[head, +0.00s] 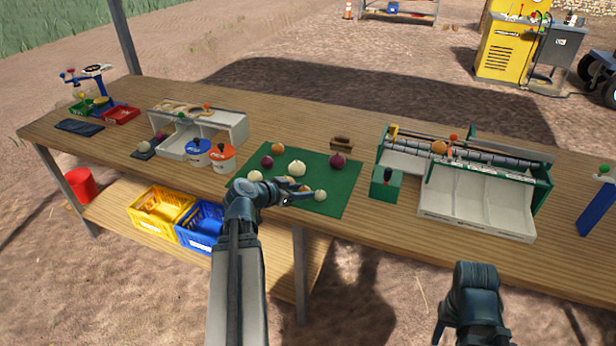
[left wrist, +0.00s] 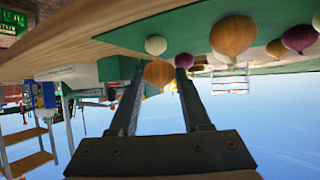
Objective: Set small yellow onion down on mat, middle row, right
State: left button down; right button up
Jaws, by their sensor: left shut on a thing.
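The green mat (head: 330,205) lies mid-table with several onions on it. My left gripper (head: 303,198) is low over the mat's front right part. The left wrist view, upside down, shows the small yellow onion (left wrist: 158,74) between the fingertips of that gripper (left wrist: 158,76), which is shut on it.
On the mat are also purple onions (head: 337,160) (head: 267,161), an orange one (head: 278,148) and a larger white one (head: 296,168). A green box (head: 385,184) and a white sorting tray (head: 475,205) stand right of the mat. Blue-and-orange-lidded tubs (head: 222,158) stand left.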

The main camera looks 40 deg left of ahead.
pick_arm(q)
jog(key=b, duration=0.1)
send_over(326, 184)
jog(key=shift+s+f, duration=0.4)
jog(key=shift+f, duration=0.3)
jog(key=f+b, duration=0.2)
jog(key=w+f+b, duration=0.1)
jog(key=f+b, duration=0.1)
jog(key=shift+r, duration=0.2)
jog(key=shift+f, duration=0.1)
jog(key=shift+c, duration=1.8)
grip_release()
